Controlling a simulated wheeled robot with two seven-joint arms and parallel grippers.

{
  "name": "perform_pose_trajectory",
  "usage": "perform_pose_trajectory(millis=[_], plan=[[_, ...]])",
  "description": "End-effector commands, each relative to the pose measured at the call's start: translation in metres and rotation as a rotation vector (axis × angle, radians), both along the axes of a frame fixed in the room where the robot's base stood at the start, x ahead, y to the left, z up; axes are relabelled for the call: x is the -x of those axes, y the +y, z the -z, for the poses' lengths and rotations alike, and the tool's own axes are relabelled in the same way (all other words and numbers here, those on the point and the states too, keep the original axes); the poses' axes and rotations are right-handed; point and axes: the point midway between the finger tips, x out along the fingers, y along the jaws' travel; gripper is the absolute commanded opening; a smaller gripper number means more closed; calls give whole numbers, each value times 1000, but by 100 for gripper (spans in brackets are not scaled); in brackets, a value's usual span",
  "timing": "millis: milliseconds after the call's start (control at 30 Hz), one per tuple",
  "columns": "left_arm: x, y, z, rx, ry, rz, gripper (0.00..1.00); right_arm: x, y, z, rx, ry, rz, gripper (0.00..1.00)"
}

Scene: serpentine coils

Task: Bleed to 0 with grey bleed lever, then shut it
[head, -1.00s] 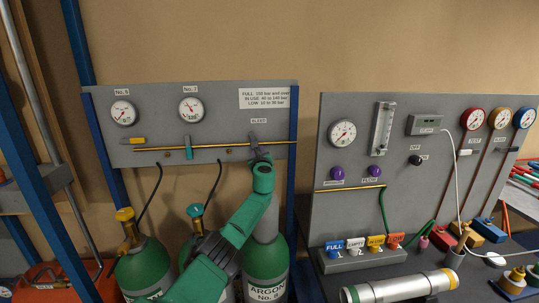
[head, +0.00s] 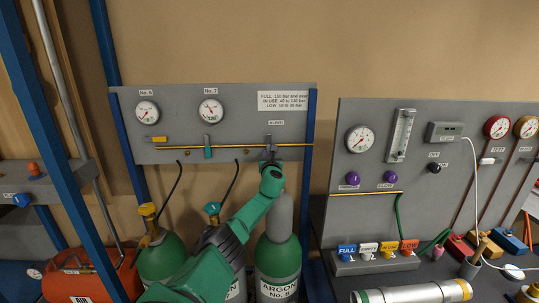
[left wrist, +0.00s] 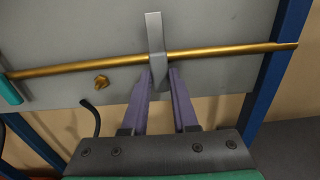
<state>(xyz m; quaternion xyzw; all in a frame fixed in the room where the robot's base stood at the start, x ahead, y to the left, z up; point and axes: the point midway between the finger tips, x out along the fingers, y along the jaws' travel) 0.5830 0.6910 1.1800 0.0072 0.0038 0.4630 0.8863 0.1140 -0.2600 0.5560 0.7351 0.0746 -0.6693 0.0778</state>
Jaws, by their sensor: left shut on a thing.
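The grey bleed lever (head: 268,140) is on the grey panel below the BLEED label (head: 276,122). In the left wrist view the lever (left wrist: 155,35) stands about upright, crossing the brass pipe (left wrist: 220,53). My left gripper (head: 270,161) is at the lever's lower end. In the left wrist view its purple fingers (left wrist: 160,76) are either side of that end, shut on it. The gauges No. 6 (head: 146,113) and No. 7 (head: 210,110) are on the same panel; their readings are too small to tell. My right gripper is not in view.
A teal lever (head: 207,147) and a yellow lever (head: 159,139) are to the left on the panel. Green cylinders (head: 279,258) stand below. A second panel (head: 450,165) with gauges and knobs is at the right. Blue posts flank the first panel.

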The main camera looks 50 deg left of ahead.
Motion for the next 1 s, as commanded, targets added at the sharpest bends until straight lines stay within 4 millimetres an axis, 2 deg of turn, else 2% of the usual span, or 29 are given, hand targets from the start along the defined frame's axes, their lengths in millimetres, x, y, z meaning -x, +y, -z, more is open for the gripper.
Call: perform_pose_trajectory(millis=[33,133,167,200,233,533,667,867,1000], plan=[[1,2,-8,-9,-7,-5,0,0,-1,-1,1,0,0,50],[1,2,-8,-9,-8,-5,0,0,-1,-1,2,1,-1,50],[1,2,-8,-9,-9,-6,38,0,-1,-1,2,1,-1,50],[1,2,-8,-8,-8,-5,54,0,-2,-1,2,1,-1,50],[1,2,-7,-7,-7,-5,57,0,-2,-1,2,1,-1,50],[1,0,-3,-3,-3,-2,57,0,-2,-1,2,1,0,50],[3,-4,-4,-5,-2,0,57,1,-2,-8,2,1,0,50],[16,-23,-7,-3,1,2,57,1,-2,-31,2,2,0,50],[31,-44,-4,-4,1,2,57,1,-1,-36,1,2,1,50]])
